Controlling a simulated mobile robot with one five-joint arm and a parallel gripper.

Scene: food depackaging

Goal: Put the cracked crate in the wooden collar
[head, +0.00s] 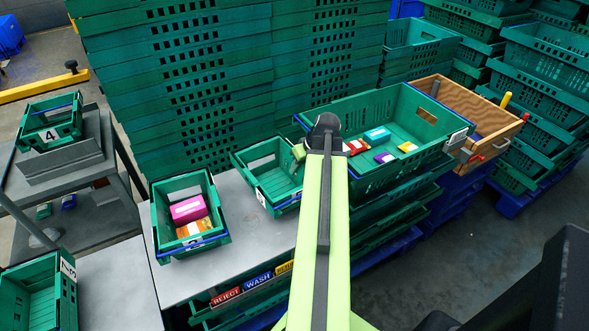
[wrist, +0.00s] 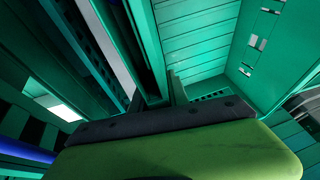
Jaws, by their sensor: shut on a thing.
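My gripper (wrist: 158,100) is shut on the upright wall of a green crate (wrist: 205,45) in the wrist view. In the head view my arm hides most of the grip, beside a small empty green crate (head: 268,186) and a large green crate (head: 400,165). I cannot tell which of these two walls it holds. The large crate has several small colored packs inside. No crack shows clearly on any crate. The wooden collar (head: 492,105) stands at the right, beside the large crate, with colored handles at its edge.
A green crate (head: 160,212) with pink and orange packs sits on the grey table (head: 170,283). Tall green crate stacks (head: 170,90) rise behind. Another crate (head: 50,125) stands at the left. Open floor lies at the lower right.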

